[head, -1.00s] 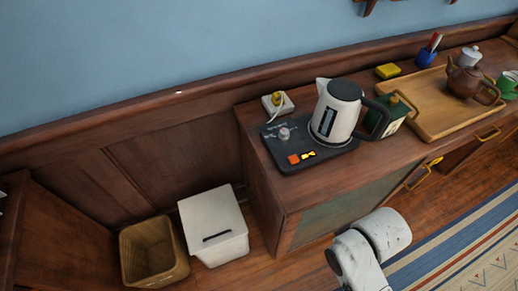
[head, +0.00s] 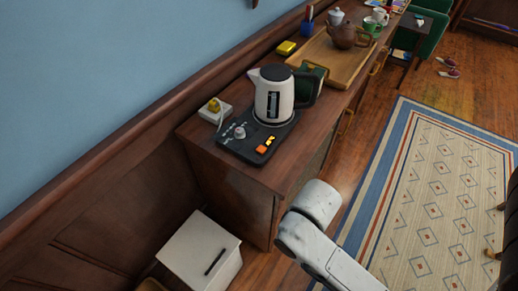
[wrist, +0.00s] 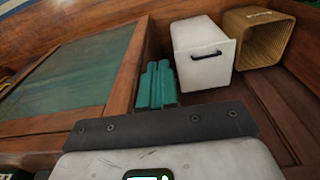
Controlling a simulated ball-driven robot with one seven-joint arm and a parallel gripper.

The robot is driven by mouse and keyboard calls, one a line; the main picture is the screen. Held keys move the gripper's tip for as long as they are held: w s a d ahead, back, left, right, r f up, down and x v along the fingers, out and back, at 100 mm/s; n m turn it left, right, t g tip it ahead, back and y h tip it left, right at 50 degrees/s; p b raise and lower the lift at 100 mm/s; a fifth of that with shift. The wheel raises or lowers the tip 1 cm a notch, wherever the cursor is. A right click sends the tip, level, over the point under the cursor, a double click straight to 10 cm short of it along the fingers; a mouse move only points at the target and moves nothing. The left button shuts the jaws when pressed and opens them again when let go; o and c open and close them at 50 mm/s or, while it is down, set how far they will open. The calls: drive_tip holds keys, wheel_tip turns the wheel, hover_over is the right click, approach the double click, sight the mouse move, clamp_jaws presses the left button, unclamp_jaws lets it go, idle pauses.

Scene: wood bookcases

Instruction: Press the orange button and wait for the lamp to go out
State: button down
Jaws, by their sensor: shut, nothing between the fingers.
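The orange button (head: 262,150) is on the front edge of a black kettle base (head: 240,149) on the wooden cabinet. Beside it is a small bright yellow-orange mark (head: 270,141), which looks like a lit lamp. A white kettle (head: 272,100) with a dark lid stands on the base, and a grey knob (head: 239,132) is at its left. My gripper (wrist: 156,84) shows in the wrist view as teal fingers closed together, with nothing between them. It is low, near the cabinet's side and away from the button. The head view shows only my arm, not the fingers.
A white lidded bin (head: 198,252) stands on the floor at the cabinet's end; a wicker basket (wrist: 258,38) is beside it. A socket block (head: 214,111), green box (head: 312,70) and wooden tray (head: 335,58) share the cabinet top. A patterned rug (head: 430,200) lies right.

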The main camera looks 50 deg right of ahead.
drive_tip(key=w+d+r+n+t+y+p, duration=0.1)
drive_tip(key=w+r+n+t+p, duration=0.1)
drive_tip(key=w+r+n+p, duration=0.3)
wheel_tip(320, 180, up, 15)
drive_tip(key=n+t+y+p, duration=0.1)
drive_tip(key=n+t+p, duration=0.3)
drive_tip(key=n+t, duration=0.25)
hover_over(264, 150)
drive_tip(key=shift+n+g, duration=0.25)
drive_tip(key=shift+n, duration=0.1)
drive_tip(key=shift+f, duration=0.2)
wheel_tip(264, 150, down, 7)
drive_tip(key=b, duration=0.6)
drive_tip(key=shift+f+b, duration=0.15)
drive_tip(key=shift+b, duration=0.2)
drive_tip(key=shift+f+b, duration=0.4)
drive_tip(key=shift+f, duration=0.25)
drive_tip(key=shift+f, duration=0.4)
